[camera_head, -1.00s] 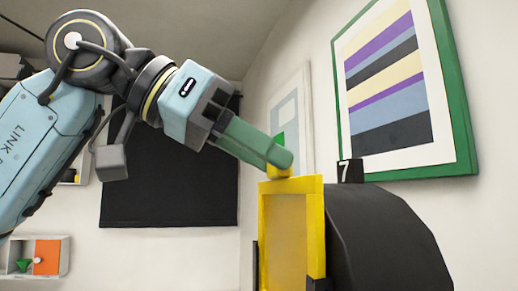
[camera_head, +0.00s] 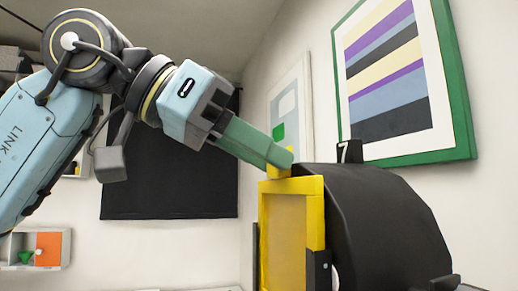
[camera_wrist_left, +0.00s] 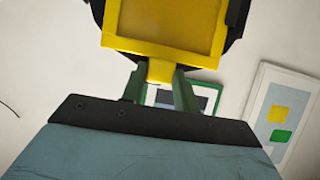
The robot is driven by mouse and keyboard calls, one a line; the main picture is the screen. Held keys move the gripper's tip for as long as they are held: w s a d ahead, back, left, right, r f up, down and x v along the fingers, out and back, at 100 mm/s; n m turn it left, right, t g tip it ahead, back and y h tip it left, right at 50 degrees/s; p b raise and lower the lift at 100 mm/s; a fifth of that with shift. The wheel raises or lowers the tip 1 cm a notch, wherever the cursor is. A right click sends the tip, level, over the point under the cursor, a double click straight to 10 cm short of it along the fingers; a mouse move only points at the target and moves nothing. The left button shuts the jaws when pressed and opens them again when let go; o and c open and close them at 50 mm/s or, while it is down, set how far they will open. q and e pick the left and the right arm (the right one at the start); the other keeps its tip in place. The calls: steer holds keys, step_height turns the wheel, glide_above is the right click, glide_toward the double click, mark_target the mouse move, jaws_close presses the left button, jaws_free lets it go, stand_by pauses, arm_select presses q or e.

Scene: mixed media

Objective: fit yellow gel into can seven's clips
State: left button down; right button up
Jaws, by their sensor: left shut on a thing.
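The yellow gel (camera_head: 291,235), an amber sheet in a yellow frame, hangs upright from my left gripper (camera_head: 284,160). The gripper's green fingers are shut on the tab at its top edge. Can seven (camera_head: 385,225), a black rounded can with a "7" tag (camera_head: 349,151), stands just right of and behind the gel. A black clip (camera_head: 318,270) shows beside the frame's lower right edge. In the left wrist view the gel (camera_wrist_left: 165,22) covers the can's front, with black parts (camera_wrist_left: 237,14) on both sides. I cannot tell whether the gel sits inside the clips.
A green-framed striped picture (camera_head: 400,80) and a pale-framed picture (camera_head: 291,110) hang on the right wall. A dark panel (camera_head: 165,185) hangs behind my left arm. A small shelf box (camera_head: 35,249) is at lower left.

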arm_select(q)
steer(key=shift+f+b, duration=0.5)
steer(key=shift+f, duration=0.3)
steer(key=c, duration=1)
jaws_free()
steer(key=p+v, duration=0.2)
steer(key=v, duration=0.3)
steer(key=v, duration=1.3)
steer(key=shift+a+r, duration=0.15)
steer(key=shift+r, duration=0.05)
steer(key=shift+s, duration=0.15)
